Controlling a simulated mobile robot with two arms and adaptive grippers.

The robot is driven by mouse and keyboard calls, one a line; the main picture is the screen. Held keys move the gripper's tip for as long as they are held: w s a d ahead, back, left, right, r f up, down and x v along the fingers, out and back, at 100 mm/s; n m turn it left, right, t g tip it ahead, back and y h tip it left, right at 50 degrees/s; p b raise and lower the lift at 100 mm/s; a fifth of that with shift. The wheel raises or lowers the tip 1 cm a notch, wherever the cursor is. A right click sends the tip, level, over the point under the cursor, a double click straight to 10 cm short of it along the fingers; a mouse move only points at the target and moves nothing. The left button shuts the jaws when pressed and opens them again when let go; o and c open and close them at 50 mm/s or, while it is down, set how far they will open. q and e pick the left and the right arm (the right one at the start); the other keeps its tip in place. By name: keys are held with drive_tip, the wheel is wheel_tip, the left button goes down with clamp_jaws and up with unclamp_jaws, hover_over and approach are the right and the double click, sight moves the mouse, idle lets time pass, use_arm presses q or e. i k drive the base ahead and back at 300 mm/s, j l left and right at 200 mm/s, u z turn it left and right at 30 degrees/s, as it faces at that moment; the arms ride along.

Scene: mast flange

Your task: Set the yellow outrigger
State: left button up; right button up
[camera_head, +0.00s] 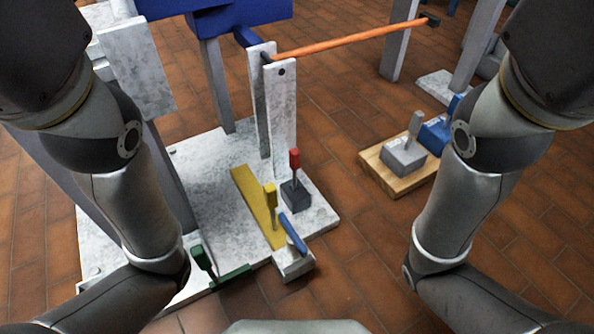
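The yellow outrigger appears to be the flat yellow bar (250,195) lying along the pale marbled base plate (215,150), with its near end at the plate's front edge. A yellow-topped lever (270,190) stands upright at the bar's right side; I cannot tell whether it is joined to the bar. Both of my arms reach down past the lower corners of the head view. Neither gripper is in view, so what they hold is hidden.
A red-topped lever (294,160) stands on a dark block right of the bar. A blue handle (293,232) tops a pale block at the front edge. A green lever (204,261) leans left. An orange mast (345,41) extends right from two uprights. A wooden board (392,182) carries blocks.

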sight(262, 204)
drive_tip(key=j+z, duration=0.1)
drive_tip(key=j, duration=0.4)
drive_tip(key=k+j+z, duration=0.1)
drive_tip(key=j, duration=0.4)
drive_tip(key=k+j, duration=0.15)
drive_tip(key=j, duration=0.4)
drive_tip(key=z, duration=0.05)
